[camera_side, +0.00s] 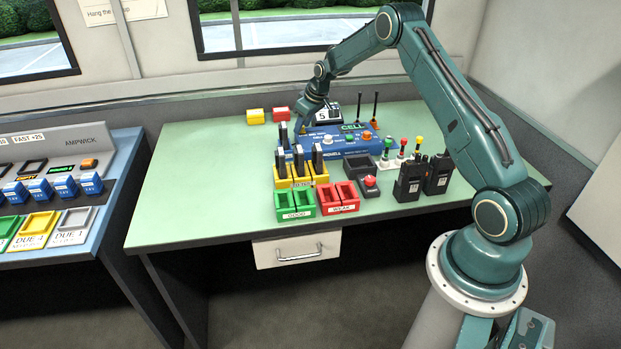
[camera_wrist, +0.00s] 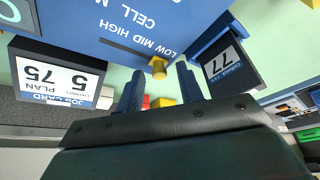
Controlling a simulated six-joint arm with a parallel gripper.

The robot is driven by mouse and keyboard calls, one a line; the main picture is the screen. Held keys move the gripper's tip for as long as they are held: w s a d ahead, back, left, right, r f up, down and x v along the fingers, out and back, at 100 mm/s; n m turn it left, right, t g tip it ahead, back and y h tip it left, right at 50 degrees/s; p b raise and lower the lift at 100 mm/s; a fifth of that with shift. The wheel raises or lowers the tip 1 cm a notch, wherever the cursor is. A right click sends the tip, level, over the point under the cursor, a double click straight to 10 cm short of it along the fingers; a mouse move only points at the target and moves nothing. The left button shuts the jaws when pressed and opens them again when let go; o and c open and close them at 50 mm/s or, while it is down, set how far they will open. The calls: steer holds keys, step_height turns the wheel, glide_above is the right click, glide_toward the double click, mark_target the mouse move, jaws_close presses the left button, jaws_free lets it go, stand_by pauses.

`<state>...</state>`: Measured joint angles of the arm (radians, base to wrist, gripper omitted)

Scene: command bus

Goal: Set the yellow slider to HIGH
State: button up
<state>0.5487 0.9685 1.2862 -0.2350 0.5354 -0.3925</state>
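The yellow slider knob (camera_wrist: 158,68) stands on the blue CELL box (camera_wrist: 150,14), at the LOW end of its slot. The LOW MID HIGH label row beside it is upside down in the wrist view, with HIGH towards the left. My gripper (camera_wrist: 158,80) is open and empty there. Its two dark blue fingers are apart, with the knob at or just beyond the gap between their tips. I cannot tell whether either finger touches it. In the side view my gripper (camera_side: 303,127) is over the left part of the blue box (camera_side: 315,155), and the slider is hidden.
A yellow rack (camera_side: 300,182) with upright black packs, a green tray (camera_side: 294,205) and a red tray (camera_side: 338,199) stand in front. The table's left side is clear.

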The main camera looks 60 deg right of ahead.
mark_target(319, 130)
jaws_close()
steer(key=shift+s+d, duration=2.3)
jaws_free()
steer(key=v, duration=1.4)
